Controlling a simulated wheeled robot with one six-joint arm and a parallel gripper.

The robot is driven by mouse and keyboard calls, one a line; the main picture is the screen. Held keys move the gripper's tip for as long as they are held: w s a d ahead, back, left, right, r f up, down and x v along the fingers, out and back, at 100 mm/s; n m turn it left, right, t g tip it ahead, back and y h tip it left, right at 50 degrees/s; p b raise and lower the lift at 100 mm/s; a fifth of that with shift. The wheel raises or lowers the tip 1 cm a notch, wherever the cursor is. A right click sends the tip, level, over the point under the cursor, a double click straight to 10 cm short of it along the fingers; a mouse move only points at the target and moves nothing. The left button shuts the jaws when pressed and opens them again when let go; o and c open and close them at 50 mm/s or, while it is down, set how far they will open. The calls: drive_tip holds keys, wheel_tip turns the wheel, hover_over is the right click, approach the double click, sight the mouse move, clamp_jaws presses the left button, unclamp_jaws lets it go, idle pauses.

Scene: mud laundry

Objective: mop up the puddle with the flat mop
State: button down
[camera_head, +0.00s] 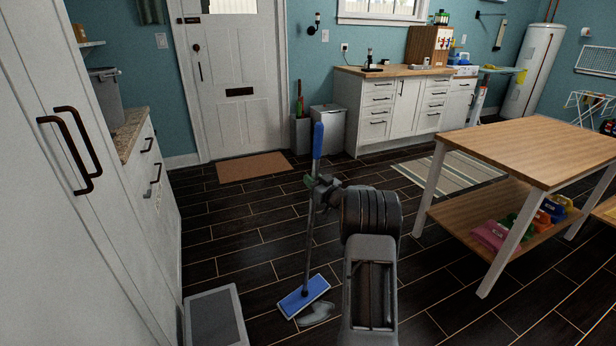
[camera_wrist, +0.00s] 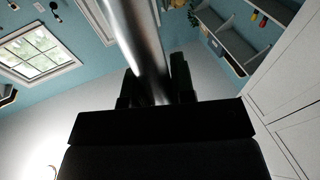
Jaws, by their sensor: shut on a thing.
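The flat mop stands nearly upright in the head view, with a blue grip on top, a grey pole (camera_head: 309,240) and a flat blue pad (camera_head: 303,296) at floor level. My gripper (camera_head: 318,190) is shut on the upper pole, below the blue grip. In the wrist view the shiny pole (camera_wrist: 140,45) runs between the dark fingers (camera_wrist: 155,90). The puddle (camera_head: 317,314) is a small pale grey patch on the dark floor, right at the pad's near edge. I cannot tell whether the pad covers part of it.
A wooden worktable (camera_head: 530,150) with a lower shelf stands at right. A grey-topped mat or box (camera_head: 214,318) lies at lower left, near white cabinets (camera_head: 60,200). A brown doormat (camera_head: 253,167) and striped rug (camera_head: 447,172) lie farther back. Dark floor between is clear.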

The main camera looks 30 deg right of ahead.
drive_tip(key=shift+s+a, duration=0.55)
drive_tip(key=shift+s, duration=3.25)
drive_tip(key=w+d+p, duration=0.1)
drive_tip(key=w+d, duration=0.1)
drive_tip(key=w, duration=1.8)
drive_tip(key=shift+w+d+f+p, duration=0.25)
drive_tip(key=shift+d+p, duration=0.15)
drive_tip(key=shift+r, duration=0.1)
drive_tip(key=shift+r+p, duration=1.55)
drive_tip(key=shift+r, duration=0.4)
